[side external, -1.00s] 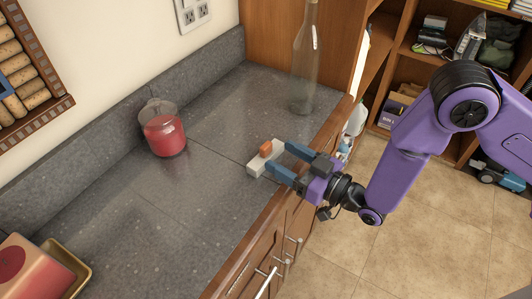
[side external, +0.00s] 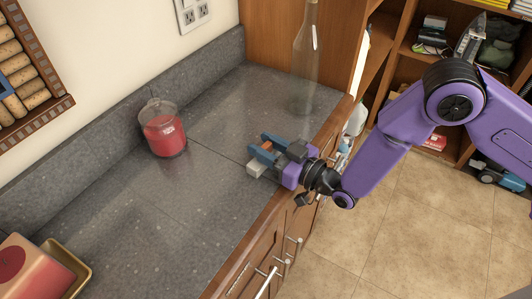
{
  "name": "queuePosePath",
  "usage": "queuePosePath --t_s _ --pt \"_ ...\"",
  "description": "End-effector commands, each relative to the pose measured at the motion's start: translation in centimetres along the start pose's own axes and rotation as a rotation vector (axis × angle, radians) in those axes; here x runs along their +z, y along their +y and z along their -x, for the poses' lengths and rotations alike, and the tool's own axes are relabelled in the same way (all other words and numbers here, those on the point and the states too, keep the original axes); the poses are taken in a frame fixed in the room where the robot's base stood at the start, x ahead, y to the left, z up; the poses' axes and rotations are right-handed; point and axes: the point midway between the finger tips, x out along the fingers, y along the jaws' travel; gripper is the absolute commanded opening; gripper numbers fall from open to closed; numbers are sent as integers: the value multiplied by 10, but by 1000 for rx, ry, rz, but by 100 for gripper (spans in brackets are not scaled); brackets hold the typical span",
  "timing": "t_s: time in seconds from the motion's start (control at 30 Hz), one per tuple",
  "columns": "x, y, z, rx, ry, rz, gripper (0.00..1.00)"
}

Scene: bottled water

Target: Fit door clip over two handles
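The door clip is a small white block (side external: 256,169) with an orange part (side external: 266,146) on top. It lies on the grey counter near the front edge in the side view. My gripper (side external: 260,145) is over the clip, with its blue-grey fingers apart and the orange part showing between them. The fingers hide much of the clip. I cannot tell whether they press on it.
A tall clear bottle (side external: 307,60) stands at the back right of the counter (side external: 160,220). A red candle in a glass jar (side external: 164,132) stands near the wall. A pink box in a gold tray (side external: 72,270) is at lower left. The middle of the counter is clear.

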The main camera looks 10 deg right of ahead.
Motion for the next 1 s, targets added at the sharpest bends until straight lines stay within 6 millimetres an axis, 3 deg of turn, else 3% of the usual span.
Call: queuePosePath --t_s 0.03,0.07,0.57,0.83,1.0 --pt "0 0 0 0 0 0 15" --pt "0 0 0 0 0 0 9" --pt "-6 0 0 0 2 -1 8" --pt "-33 0 0 0 4 -2 8" --pt "-55 1 20 -1 2 -1 8"
